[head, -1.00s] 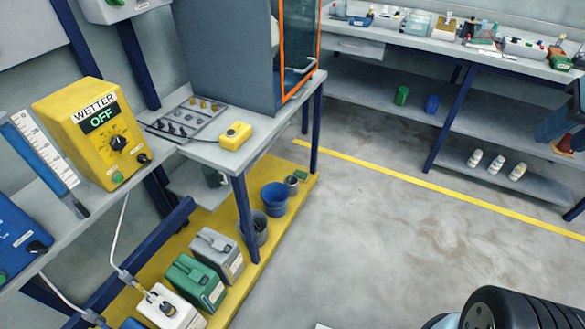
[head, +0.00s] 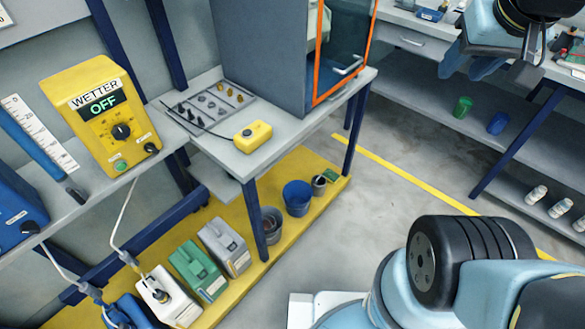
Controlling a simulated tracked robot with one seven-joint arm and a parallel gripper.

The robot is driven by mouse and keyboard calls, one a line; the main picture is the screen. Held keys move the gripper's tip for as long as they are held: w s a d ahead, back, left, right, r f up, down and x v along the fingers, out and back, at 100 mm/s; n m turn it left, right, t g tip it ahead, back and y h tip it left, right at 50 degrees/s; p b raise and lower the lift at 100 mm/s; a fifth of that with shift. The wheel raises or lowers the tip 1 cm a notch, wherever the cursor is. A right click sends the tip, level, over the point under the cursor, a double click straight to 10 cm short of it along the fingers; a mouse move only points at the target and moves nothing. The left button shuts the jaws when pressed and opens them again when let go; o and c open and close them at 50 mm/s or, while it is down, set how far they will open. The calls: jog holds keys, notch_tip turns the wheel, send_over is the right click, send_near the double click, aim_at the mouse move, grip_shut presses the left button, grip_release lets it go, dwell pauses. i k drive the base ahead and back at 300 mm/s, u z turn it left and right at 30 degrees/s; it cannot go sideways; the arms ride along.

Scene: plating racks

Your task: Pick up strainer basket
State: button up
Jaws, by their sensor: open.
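A dark grey, round, open-topped container (head: 271,221) stands on the yellow platform under the bench, just left of a blue bucket (head: 297,198). It looks most like the strainer basket, but it is too small here to make out any mesh. A bench leg stands close in front of its left side. My gripper (head: 466,70) is at the upper right, pointing down with its blue fingers apart and empty. It is far from the container, over on the right side of the view.
A small grey can (head: 319,185) and a green block (head: 330,174) lie right of the bucket. Jerrycans (head: 224,246) line the platform's front. A yellow control box (head: 105,115) reads WETTER OFF. The grey floor (head: 365,215) between the benches is clear.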

aim_at(318, 182)
jog(key=u, duration=0.2)
jog(key=i, duration=0.6)
jog(key=u, duration=0.35)
jog(key=k, duration=0.35)
jog(key=z, duration=0.3)
jog(key=k, duration=0.15)
jog(key=u, duration=0.45)
jog(key=i, duration=0.5)
jog(key=z, duration=0.1)
